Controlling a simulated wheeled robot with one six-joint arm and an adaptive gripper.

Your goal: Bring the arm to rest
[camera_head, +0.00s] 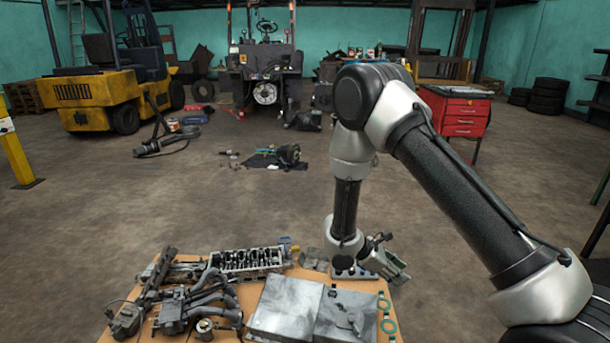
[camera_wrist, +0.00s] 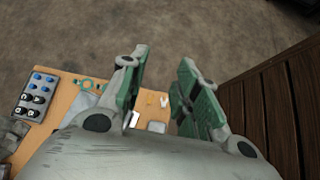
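My arm reaches over the workbench in the head view and bends down at the wrist. My gripper (camera_head: 386,258) is at the far right corner of the workbench (camera_head: 250,290), beside a small tray of round parts (camera_head: 350,269). In the wrist view, my gripper (camera_wrist: 160,85) has its two green-padded fingers apart, with a gap between them and nothing held. The bench top shows below and behind the fingers. I cannot tell from the head view how high the gripper is above the bench.
The bench holds a cylinder head (camera_head: 247,261), a manifold (camera_head: 200,302), grey metal covers (camera_head: 286,305) and green rings (camera_head: 388,325). A dark slatted wooden surface (camera_wrist: 288,105) is at the wrist view's right. A yellow forklift (camera_head: 100,88) and red tool cabinet (camera_head: 463,117) stand beyond open floor.

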